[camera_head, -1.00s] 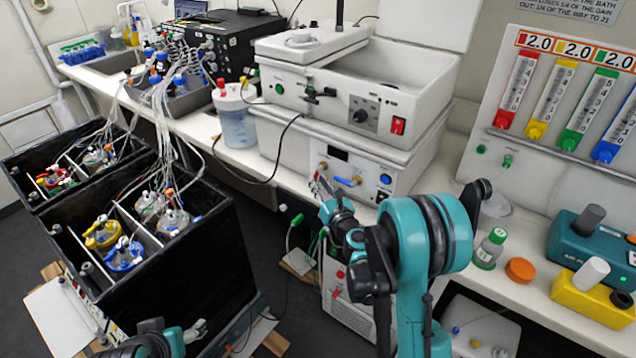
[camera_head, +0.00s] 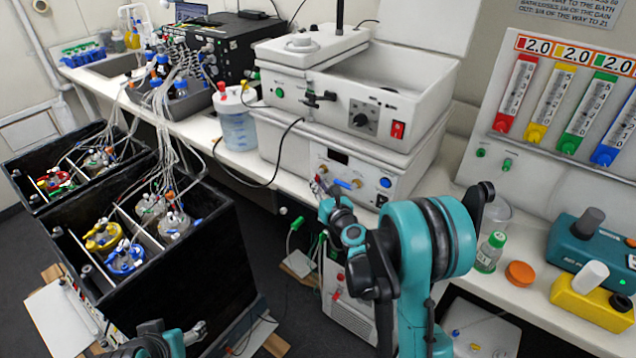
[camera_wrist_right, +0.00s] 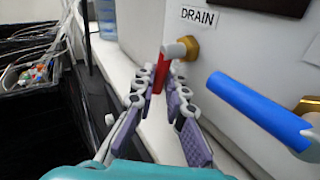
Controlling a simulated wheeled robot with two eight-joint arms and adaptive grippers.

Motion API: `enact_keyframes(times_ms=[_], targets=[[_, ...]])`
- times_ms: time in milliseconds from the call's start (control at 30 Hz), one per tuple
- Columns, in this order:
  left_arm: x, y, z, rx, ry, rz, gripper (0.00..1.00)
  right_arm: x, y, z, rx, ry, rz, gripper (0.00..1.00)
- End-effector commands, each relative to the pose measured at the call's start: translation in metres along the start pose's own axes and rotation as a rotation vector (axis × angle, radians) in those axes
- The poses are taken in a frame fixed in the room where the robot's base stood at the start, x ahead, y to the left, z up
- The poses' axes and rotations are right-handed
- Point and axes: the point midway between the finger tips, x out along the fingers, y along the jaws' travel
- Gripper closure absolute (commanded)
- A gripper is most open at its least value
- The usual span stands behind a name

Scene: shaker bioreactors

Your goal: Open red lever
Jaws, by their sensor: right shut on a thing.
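The red lever (camera_wrist_right: 158,75) hangs from the brass valve (camera_wrist_right: 185,48) below the DRAIN label in the right wrist view. My right gripper (camera_wrist_right: 160,82) is shut on this lever, with its fingers on either side. In the head view, my right gripper (camera_head: 323,186) is at the left end of the lower bath unit's front panel (camera_head: 355,178). The lever is too small there to make out well. My left gripper (camera_head: 198,331) is low at the left, away from the lever, and its jaws are too small to read.
A blue lever (camera_wrist_right: 255,108) sticks out just right of my right gripper. The bench edge (camera_wrist_right: 150,125) runs below. A black crate (camera_head: 205,255) with bottles and tubes stands at the left. A white box (camera_head: 350,305) stands on the floor below the bench.

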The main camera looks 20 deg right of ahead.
Motion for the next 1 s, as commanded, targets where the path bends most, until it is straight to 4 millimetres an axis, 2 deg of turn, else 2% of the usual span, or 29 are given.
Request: enact_keyframes(times_ms=[500,933,967,1000], targets=[[-0.023,0.000,-0.017,0.000,0.000,0.000,0.33,-0.006,-0.002,0.005,-0.124,0.196,-0.033,1.00],[-0.024,0.000,-0.017,0.000,0.000,0.000,0.33,-0.007,-0.004,0.002,-0.141,0.222,-0.041,1.00],[-0.024,0.000,-0.017,0.000,0.000,0.000,0.33,-0.007,-0.004,0.002,-0.141,0.222,-0.041,0.85],[-0.024,0.000,-0.017,0.000,0.000,0.000,0.33,-0.007,-0.004,0.002,-0.141,0.222,-0.041,0.79]])
